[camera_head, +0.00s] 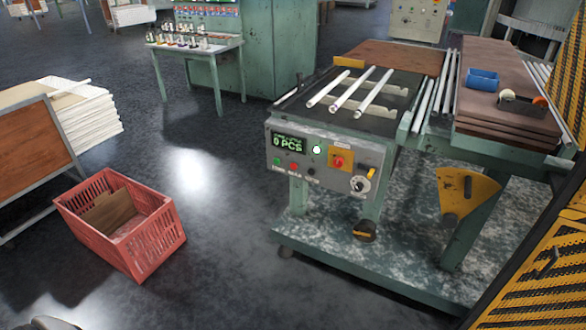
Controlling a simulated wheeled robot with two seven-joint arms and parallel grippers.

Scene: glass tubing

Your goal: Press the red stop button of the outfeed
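The outfeed control panel (325,164) is a grey box on the front of a green machine, right of the middle of the view. A small red button (294,166) sits low on it, between a small green button (277,160) and a dark one (311,171). A larger red button (339,161) sits on a yellow patch, right of a lit whitish-green button (317,149). A green display (288,143) reads "0 PCS". The labels are too small to read surely. Neither of my grippers is in view.
Three white tubes (346,93) lie on the outfeed's dark top. A red crate (125,220) stands on the floor at left. Yellow mesh guarding (535,270) closes the right. The floor before the panel is clear.

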